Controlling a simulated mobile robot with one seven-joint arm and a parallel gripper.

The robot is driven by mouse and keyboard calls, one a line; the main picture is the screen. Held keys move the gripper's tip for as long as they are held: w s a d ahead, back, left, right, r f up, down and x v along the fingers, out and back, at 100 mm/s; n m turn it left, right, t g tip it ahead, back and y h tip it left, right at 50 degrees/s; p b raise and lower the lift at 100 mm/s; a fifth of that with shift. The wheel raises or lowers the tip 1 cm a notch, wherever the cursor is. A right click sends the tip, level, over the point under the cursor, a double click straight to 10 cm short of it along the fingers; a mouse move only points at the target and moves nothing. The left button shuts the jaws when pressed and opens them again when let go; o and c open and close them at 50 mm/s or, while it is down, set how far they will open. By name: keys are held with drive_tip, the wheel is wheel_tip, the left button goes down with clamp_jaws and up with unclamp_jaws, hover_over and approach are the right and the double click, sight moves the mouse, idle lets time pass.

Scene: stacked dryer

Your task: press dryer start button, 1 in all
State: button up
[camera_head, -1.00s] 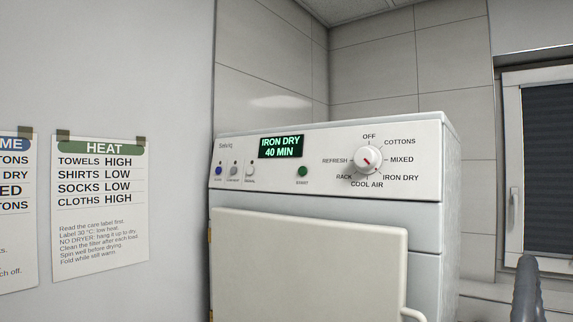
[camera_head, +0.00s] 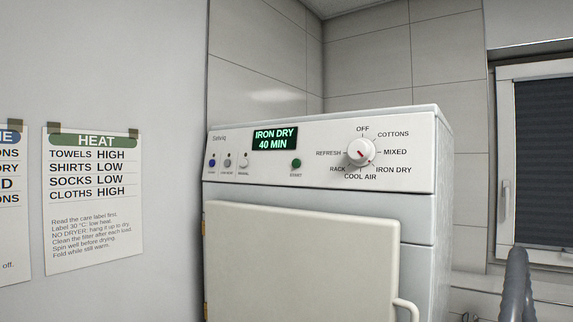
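The white dryer (camera_head: 330,202) stands in the middle of the head view. Its green start button (camera_head: 296,163) sits on the front panel, between the display and the dial. The lit display (camera_head: 275,139) reads IRON DRY 40 MIN. The white dial (camera_head: 361,152) has a red mark and stands right of the start button. A blue, a grey and a white button sit at the panel's left. My gripper is not in view, and nothing covers the start button.
The dryer door (camera_head: 300,262) looks shut or nearly so, with a handle (camera_head: 406,306) at its right. A HEAT notice (camera_head: 95,205) hangs on the left wall. A window with a dark blind (camera_head: 545,165) is at the right. A grey curved thing (camera_head: 516,285) shows at the lower right.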

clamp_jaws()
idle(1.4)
